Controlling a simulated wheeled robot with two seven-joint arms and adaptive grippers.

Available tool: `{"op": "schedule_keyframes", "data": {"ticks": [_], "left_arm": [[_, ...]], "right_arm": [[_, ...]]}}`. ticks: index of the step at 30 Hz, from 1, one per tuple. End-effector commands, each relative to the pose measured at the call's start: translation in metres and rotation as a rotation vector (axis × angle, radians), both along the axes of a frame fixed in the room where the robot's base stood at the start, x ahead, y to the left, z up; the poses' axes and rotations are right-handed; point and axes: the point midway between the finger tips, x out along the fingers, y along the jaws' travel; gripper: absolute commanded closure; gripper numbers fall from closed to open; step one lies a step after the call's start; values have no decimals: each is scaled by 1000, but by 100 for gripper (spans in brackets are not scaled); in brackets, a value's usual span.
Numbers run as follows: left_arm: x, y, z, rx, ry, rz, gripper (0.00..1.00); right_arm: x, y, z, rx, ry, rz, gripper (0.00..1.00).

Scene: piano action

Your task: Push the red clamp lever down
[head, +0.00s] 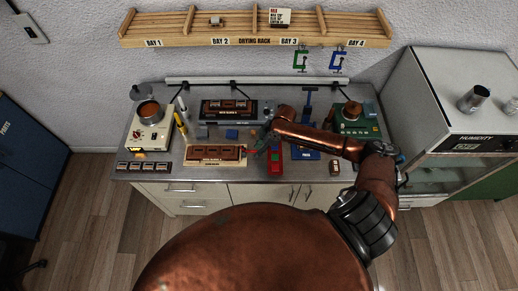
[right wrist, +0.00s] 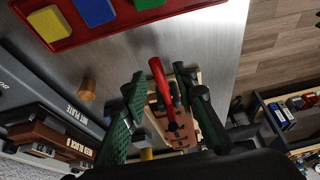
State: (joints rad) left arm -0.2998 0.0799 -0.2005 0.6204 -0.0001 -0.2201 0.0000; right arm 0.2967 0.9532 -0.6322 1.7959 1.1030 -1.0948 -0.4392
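The red clamp lever (right wrist: 158,75) stands up in the right wrist view, in front of a brown wooden block with dark holes (right wrist: 182,128). My right gripper (right wrist: 163,95) is open, with one green-padded finger on each side of the lever in that view. I cannot tell whether either finger touches it. In the head view my right gripper (head: 257,143) reaches in from the right over the bench, at the right end of the brown block on its pale base (head: 200,163). My left gripper is not in view.
A red tray (head: 275,170) with coloured blocks lies just right of the gripper; it also shows in the right wrist view (right wrist: 105,32). A hot plate with a dark block (head: 228,110) sits behind. A pot heater (head: 150,128) is at left, a green machine (head: 358,122) at right.

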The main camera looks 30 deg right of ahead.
Motion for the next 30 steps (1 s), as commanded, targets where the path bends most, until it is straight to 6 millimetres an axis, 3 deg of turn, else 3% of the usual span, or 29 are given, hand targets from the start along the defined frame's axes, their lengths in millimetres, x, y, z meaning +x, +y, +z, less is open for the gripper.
{"op": "schedule_keyframes", "data": {"ticks": [11,30], "left_arm": [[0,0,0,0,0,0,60],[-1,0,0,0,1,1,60]], "right_arm": [[0,0,0,0,0,0,100],[2,0,1,-6,5,0,100]]}}
